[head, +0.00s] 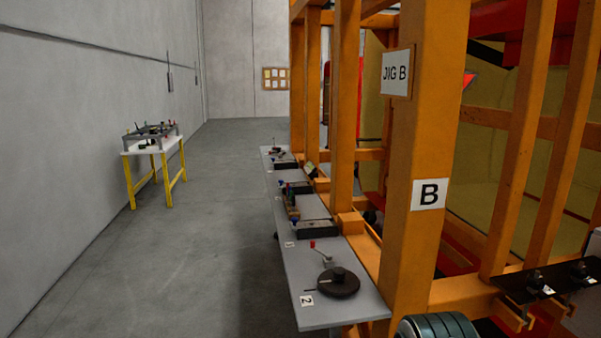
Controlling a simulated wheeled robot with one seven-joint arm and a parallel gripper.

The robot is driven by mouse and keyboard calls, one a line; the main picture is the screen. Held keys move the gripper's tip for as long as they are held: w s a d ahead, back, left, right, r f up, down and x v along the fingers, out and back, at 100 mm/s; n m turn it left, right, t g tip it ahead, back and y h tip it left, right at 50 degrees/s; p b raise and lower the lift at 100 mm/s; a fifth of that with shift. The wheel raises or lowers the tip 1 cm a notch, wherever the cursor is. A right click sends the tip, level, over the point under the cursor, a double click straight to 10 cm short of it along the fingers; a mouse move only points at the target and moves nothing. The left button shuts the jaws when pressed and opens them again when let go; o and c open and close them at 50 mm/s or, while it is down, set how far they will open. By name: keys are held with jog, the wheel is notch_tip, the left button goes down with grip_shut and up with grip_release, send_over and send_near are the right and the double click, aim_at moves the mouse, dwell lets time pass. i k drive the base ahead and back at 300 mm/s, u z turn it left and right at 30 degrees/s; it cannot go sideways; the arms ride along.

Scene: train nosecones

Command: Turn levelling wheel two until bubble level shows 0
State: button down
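A dark round wheel (338,286) with a raised black hub lies flat on the near end of the grey bench (350,312). A white tag marked 2 (307,300) lies beside it, at the bench's left edge. A thin dark pointer or mark reaches left from the wheel. Just behind the wheel is a small metal crank with a red knob (313,244). I cannot make out a bubble level or its reading. My gripper is not in view, and nothing is seen touching the wheel.
Orange jig posts (428,150) with signs "JIG B" (396,73) and "B" (430,194) rise right of the bench. A black shelf (535,283) juts out at right. A yellow-legged table (154,146) stands by the left wall. The floor (180,250) between is clear.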

aim_at(337, 280)
jog(key=u, duration=0.8)
jog(key=i, duration=1.05)
jog(key=u, duration=0.75)
jog(key=i, duration=1.6)
jog(key=z, duration=1.15)
jog(key=i, duration=0.75)
jog(key=z, duration=1.95)
jog(key=i, duration=0.55)
jog(key=z, duration=1.25)
